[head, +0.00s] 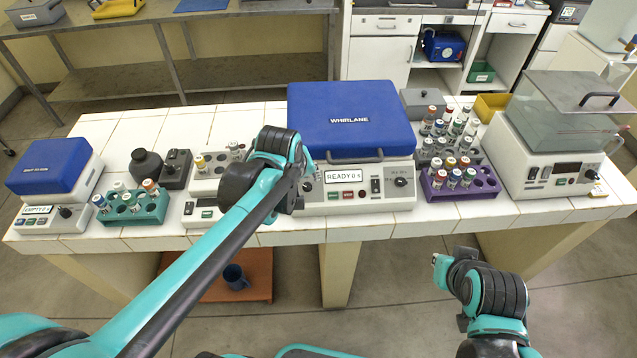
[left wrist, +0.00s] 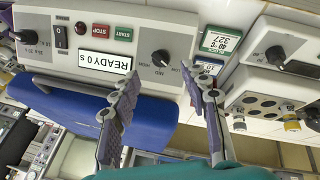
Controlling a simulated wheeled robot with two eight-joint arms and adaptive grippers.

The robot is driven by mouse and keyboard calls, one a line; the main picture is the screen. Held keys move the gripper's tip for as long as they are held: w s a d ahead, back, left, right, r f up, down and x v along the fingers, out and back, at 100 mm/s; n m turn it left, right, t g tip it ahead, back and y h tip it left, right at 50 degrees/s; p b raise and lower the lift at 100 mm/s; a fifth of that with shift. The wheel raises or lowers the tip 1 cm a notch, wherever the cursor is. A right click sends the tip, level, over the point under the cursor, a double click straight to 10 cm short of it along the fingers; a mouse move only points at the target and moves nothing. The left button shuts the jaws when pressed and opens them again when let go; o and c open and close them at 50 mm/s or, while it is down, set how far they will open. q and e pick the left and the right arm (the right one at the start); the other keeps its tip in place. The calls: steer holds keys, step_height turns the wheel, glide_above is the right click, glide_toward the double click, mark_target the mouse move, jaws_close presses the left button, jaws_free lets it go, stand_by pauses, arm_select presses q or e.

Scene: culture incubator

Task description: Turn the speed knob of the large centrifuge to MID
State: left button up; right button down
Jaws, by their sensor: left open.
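The large centrifuge (head: 345,115) has a blue lid marked WHIRLANE and a light grey front panel. Its display (head: 345,175) reads READY 0 s. The dark speed knob (left wrist: 161,58), with LOW, MID and HIGH printed around it, shows in the left wrist view; its exact pointer setting is too small to tell. My left gripper (left wrist: 163,78) is open, with one finger on each side of the knob in that view; contact is not clear.
A second knob (head: 400,182) sits at the panel's right. A purple tube rack (head: 433,190) stands right of the centrifuge, and a glass-topped bath (head: 545,150) beyond it. A small blue-lidded centrifuge (head: 45,165) and a green rack (head: 125,218) are at left.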

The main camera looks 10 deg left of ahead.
mark_target(306, 186)
arm_select(q)
steer(key=b+x, duration=0.2)
steer(key=x, duration=0.4)
steer(key=shift+w+f+b, duration=0.1)
steer(key=shift+f+b, duration=0.2)
steer(key=shift+c, duration=0.2)
jaws_close()
